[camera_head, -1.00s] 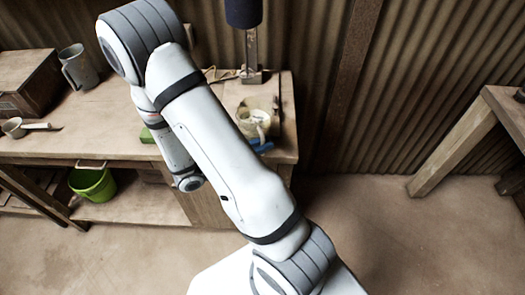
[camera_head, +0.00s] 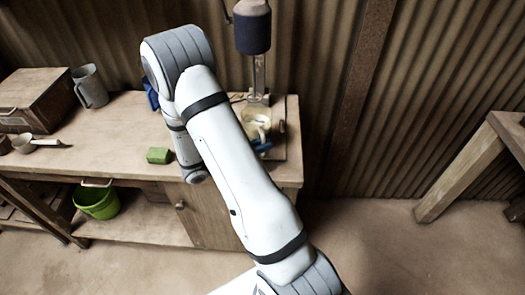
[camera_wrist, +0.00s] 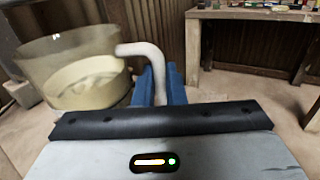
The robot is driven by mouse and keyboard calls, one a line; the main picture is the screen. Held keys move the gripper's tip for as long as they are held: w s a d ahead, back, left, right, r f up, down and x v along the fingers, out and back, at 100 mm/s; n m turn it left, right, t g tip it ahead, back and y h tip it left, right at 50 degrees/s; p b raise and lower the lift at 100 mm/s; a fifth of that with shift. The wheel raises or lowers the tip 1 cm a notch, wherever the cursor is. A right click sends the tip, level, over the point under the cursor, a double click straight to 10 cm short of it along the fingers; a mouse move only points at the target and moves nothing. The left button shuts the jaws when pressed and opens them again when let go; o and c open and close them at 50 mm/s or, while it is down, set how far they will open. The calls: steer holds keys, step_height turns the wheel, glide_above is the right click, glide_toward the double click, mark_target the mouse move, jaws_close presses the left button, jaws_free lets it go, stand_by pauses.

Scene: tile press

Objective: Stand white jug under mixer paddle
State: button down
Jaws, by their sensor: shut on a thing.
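The white jug (camera_head: 262,122) is above the right end of the bench, partly hidden by my arm. In the wrist view the jug (camera_wrist: 70,85) looks translucent, with cream-coloured contents, and stands at the left. My gripper's blue fingers (camera_wrist: 160,86) are shut on its pale handle; they show below it in the head view too. The mixer has a dark motor housing (camera_head: 253,32) and a grey upright (camera_head: 259,75) just behind the jug. The paddle cannot be made out. Whether the jug touches the surface below is unclear.
A green block (camera_head: 159,155) lies left of my arm. A grey mug (camera_head: 90,87), a wooden box (camera_head: 38,98) and a small pot (camera_head: 24,143) stand further left on the bench. A green bucket (camera_head: 97,202) sits below. Another table (camera_head: 465,165) is at the right.

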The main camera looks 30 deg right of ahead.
steer(key=shift+w+d, duration=0.35)
steer(key=shift+w, duration=0.4)
steer(key=shift+w+d, duration=0.3)
steer(key=shift+w, duration=0.45)
steer(key=shift+f+b, duration=0.3)
steer(key=shift+f, duration=0.1)
steer(key=shift+s+a+f, duration=0.1)
steer(key=shift+s+f, duration=0.05)
steer(key=shift+f, duration=0.05)
steer(key=c, duration=1.4)
jaws_free()
